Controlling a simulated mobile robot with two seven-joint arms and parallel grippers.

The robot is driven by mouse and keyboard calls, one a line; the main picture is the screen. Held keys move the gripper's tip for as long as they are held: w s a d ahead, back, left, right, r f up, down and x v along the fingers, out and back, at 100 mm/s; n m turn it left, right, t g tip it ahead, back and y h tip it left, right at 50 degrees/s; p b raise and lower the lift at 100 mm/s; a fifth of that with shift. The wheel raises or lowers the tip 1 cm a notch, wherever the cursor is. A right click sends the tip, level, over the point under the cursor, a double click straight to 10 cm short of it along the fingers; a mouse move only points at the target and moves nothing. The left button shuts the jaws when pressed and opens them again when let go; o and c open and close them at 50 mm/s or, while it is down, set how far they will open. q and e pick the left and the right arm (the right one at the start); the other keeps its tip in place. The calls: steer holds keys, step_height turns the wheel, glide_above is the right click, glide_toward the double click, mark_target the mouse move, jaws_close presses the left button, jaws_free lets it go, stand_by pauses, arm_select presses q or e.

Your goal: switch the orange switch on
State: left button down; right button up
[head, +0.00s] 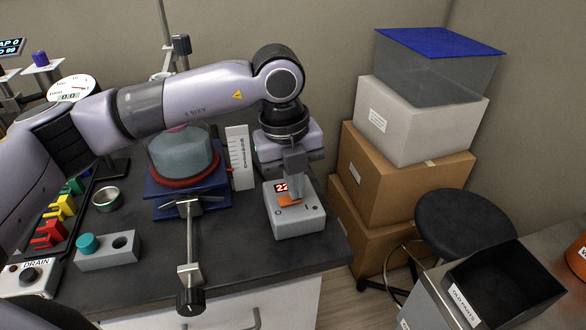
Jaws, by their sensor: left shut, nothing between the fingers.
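The orange switch (287,201) is set in the top of a light grey box (298,225) near the right front corner of the dark bench. The box has a 0 mark at left, an I mark at right and a small red display reading 22, partly covered. My left gripper (296,193) points down over the box with its fingers shut and empty. Its tips are at the orange switch, touching it or just above; I cannot tell which. The fingers hide part of the switch, and its tilt is unclear. My right gripper is not in view.
A glass jar (182,155) on a blue base with a clamp (190,270) stands left of the box. A block with a teal peg (87,243) is further left. Stacked boxes (405,185), a black stool (465,225) and a parts bin (500,290) stand right of the bench.

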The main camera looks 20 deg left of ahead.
arm_select(q)
steer(key=shift+f, duration=0.1)
steer(key=shift+f+b, duration=0.2)
steer(key=shift+b, duration=0.15)
steer(key=shift+d, duration=0.1)
steer(key=shift+s, duration=0.1)
steer(key=shift+s+a+r, duration=0.2)
steer(key=shift+s+a, duration=0.1)
steer(key=shift+a, duration=0.4)
steer(key=shift+r, duration=0.15)
